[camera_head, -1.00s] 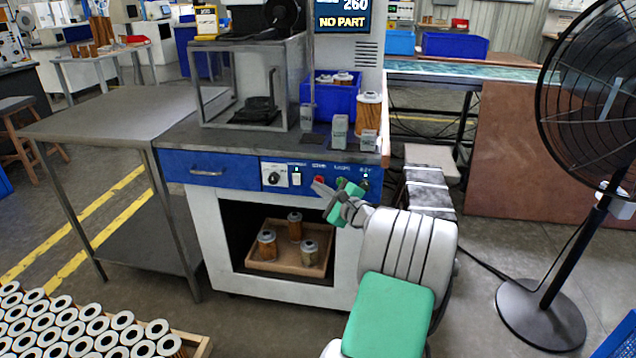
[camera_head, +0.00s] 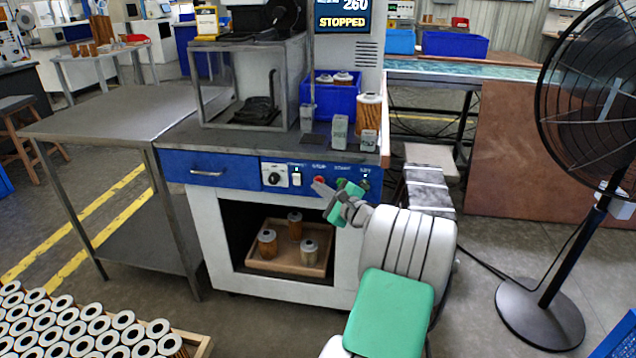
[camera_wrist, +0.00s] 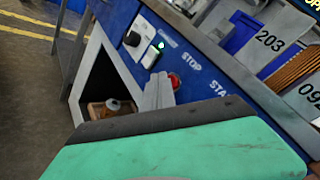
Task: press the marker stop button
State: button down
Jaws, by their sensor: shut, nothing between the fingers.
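The red stop button (camera_head: 319,180) is on the blue control panel (camera_head: 225,170) of the marker bench, under a STOP label. It also shows in the wrist view (camera_wrist: 174,81), right beside my fingertips. My gripper (camera_head: 318,187) is shut and empty, with its tips at the red button; they look in contact, but the exact touch is hard to see. In the wrist view my shut fingers (camera_wrist: 158,92) reach toward the button's left side. The marker's display (camera_head: 342,21) reads STOPPED.
A dial (camera_head: 273,178) and a lit switch (camera_head: 296,178) are left of the stop button. A green button is partly behind my gripper. Grey numbered blocks (camera_head: 340,132) and a blue bin (camera_head: 331,98) stand on the bench above. A tray (camera_head: 290,262) with filter cartridges sits in the opening below.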

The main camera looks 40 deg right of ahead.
jog(key=shift+s+a, duration=0.4)
jog(key=shift+a, duration=0.05)
jog(key=shift+s+a+p, duration=0.55)
jog(key=shift+s+a, duration=0.2)
jog(key=shift+a, duration=0.25)
jog(key=shift+s+a+p, duration=0.55)
jog(key=shift+s+a, duration=0.2)
jog(key=shift+a, duration=0.2)
jog(key=shift+a, duration=0.1)
